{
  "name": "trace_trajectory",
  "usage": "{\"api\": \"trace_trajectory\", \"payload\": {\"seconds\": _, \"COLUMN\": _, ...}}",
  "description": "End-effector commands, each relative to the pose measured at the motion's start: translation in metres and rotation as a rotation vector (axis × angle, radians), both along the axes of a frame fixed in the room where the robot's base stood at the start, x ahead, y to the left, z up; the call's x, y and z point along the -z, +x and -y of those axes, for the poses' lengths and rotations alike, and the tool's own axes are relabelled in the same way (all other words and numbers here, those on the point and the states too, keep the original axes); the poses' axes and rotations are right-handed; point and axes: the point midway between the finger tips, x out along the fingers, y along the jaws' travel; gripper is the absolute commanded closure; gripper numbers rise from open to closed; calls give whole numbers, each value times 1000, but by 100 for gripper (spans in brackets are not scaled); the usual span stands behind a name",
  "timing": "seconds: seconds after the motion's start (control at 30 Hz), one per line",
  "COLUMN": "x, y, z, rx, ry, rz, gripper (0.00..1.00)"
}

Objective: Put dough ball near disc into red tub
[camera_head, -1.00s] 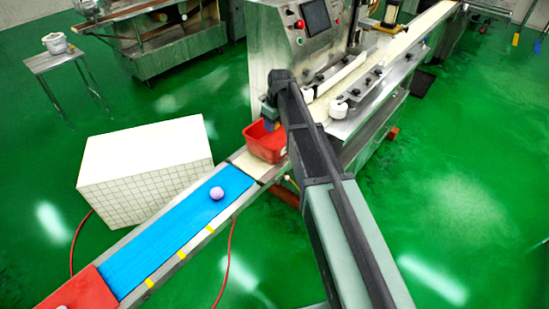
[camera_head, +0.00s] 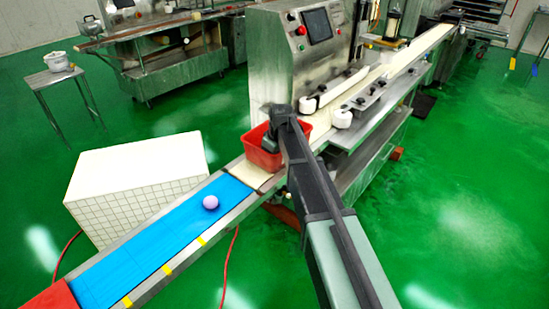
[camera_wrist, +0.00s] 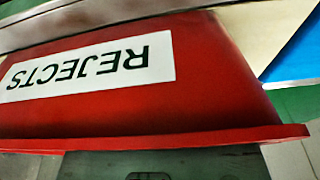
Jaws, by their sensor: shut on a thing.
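The red tub (camera_head: 262,158) stands at the upper end of the belt conveyor. In the wrist view its red wall (camera_wrist: 130,100) fills the middle, with an upside-down "REJECTS" label. My gripper (camera_head: 268,143) is at the tub, over its opening. In the wrist view a grey-green part of my gripper (camera_wrist: 160,165) shows past the tub's rim. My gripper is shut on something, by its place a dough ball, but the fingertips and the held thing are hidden. Another pale lilac dough ball (camera_head: 211,202) lies on the blue belt. I see no clear disc.
The blue belt (camera_head: 150,242) runs down-left to a red surface (camera_head: 52,298). A white tiled block (camera_head: 135,185) stands beside it. The steel encrusting machine (camera_head: 285,75) rises behind the tub. Green floor is open at right.

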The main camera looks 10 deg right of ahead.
Motion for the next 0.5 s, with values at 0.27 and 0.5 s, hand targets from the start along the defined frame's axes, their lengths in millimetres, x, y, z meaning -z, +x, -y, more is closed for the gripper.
{"api": "trace_trajectory", "payload": {"seconds": 0.27, "x": 1, "y": 0, "z": 0, "rx": 0, "ry": 0, "rz": 0, "gripper": 30}}
{"api": "trace_trajectory", "payload": {"seconds": 0.5, "x": -3, "y": 0, "z": 0, "rx": 0, "ry": 0, "rz": 0, "gripper": 30}}
